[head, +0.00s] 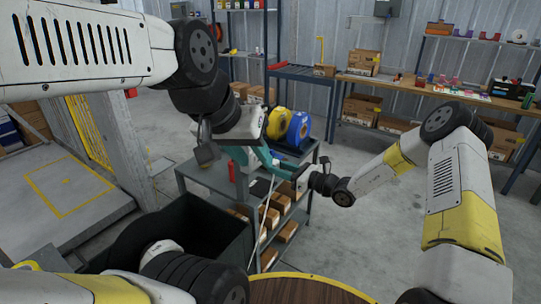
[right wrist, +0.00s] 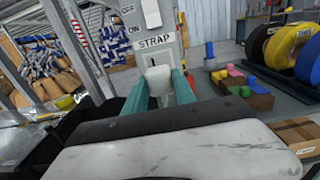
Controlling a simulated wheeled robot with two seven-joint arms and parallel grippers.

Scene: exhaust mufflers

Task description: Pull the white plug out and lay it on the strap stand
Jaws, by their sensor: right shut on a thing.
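In the right wrist view a white plug (right wrist: 158,80) sits between the two teal fingers of my right gripper (right wrist: 160,88), which is shut on it. Directly behind it stands a grey upright panel (right wrist: 158,28) with a STRAP label and a dark slot below the label. I cannot tell whether the plug touches the panel.
The grey cart (head: 195,170) carries yellow and blue reels (head: 297,130) at its far end and boxes on its lower shelves. In the right wrist view several coloured blocks (right wrist: 235,82) lie right of the panel. A black bin (head: 190,225) stands in front of the cart.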

